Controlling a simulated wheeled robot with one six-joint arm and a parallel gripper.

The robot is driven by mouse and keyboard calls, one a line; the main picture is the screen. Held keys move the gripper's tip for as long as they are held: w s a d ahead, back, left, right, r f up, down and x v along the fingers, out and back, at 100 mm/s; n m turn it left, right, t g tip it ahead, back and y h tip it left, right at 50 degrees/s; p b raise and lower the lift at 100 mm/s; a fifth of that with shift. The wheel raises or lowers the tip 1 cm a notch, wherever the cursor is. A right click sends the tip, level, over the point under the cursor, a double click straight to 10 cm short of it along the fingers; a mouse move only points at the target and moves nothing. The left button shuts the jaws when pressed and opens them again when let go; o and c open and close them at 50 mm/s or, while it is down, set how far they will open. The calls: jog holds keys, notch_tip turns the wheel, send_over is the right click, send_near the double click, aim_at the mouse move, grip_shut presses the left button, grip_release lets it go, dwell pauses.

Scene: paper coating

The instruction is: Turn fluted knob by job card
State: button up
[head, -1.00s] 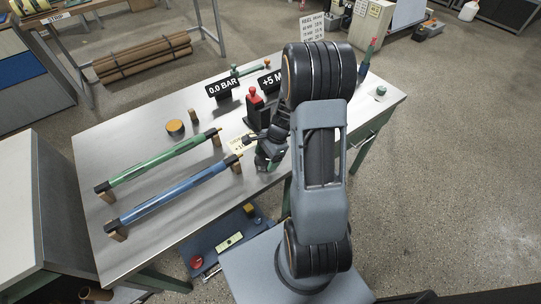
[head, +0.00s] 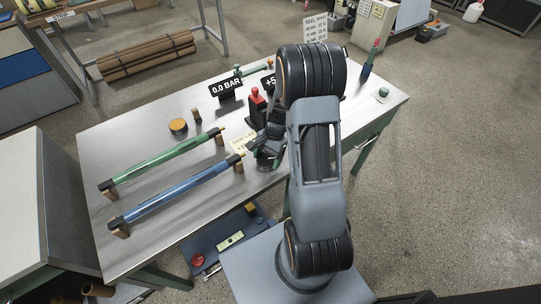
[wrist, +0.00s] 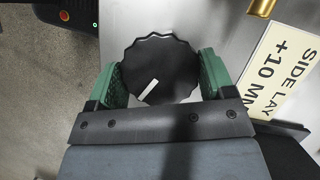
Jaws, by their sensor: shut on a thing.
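The fluted knob (wrist: 160,62) is black with a scalloped rim and a white pointer line. In the wrist view the line slants from the middle towards the lower left. My gripper (wrist: 162,74) is shut on the knob, one green pad on each side of it. In the head view my gripper (head: 266,156) is low at the table's near edge and hides the knob. The cream job card (wrist: 284,66) reads "SIDE LAY +10 MM" and lies right of the knob. In the head view the card (head: 241,143) is partly covered.
A green roller (head: 165,162) and a blue roller (head: 178,192) lie on supports left of my gripper. A black post with a red top (head: 256,108) stands just behind it. Signs read "0.0 BAR" (head: 226,86) and "+5" (head: 268,82), the second partly hidden by my arm.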

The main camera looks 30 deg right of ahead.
jog(key=shift+w+n+g+h, duration=0.1)
jog(key=shift+n+g+h, duration=0.25)
jog(key=shift+n, duration=0.8)
jog(key=shift+w+n+g+h, duration=0.1)
jog(key=shift+n+g+h, duration=0.2)
jog(key=shift+n, duration=0.85)
jog(key=o, duration=0.9)
jog(key=shift+s, duration=0.1)
jog(key=v, duration=1.3)
jog(key=shift+w+r, duration=0.25)
jog(key=shift+r, duration=0.1)
jog(key=shift+d, duration=0.1)
